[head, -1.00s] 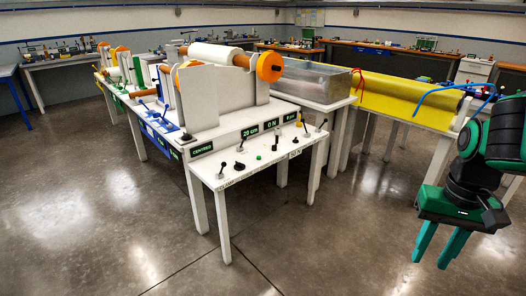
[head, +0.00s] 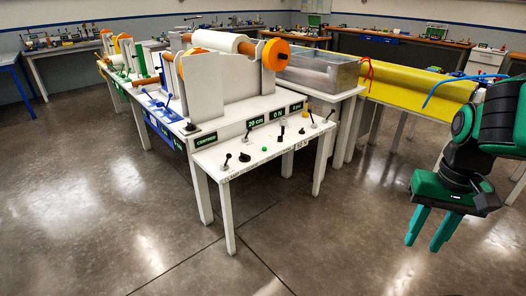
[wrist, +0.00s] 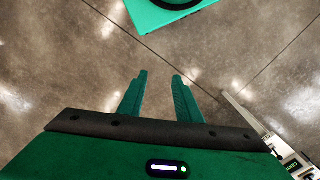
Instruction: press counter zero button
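The control panel (head: 228,170) is a white shelf on legs at the front of the machine, with several levers, knobs and buttons on it. A small green button (head: 264,149) and a black knob (head: 245,157) sit near its middle. Green-lettered displays stand behind it, one reading 20 cm (head: 255,122). I cannot tell which control is the counter zero button. My gripper (head: 432,240) is at the right, well apart from the panel, pointing down over the floor. Its two green fingers are spread and empty, as the wrist view (wrist: 160,78) also shows.
The machine carries a white roll (head: 217,42) and orange wheels (head: 276,54). The floor (head: 330,240) between my gripper and the panel is clear.

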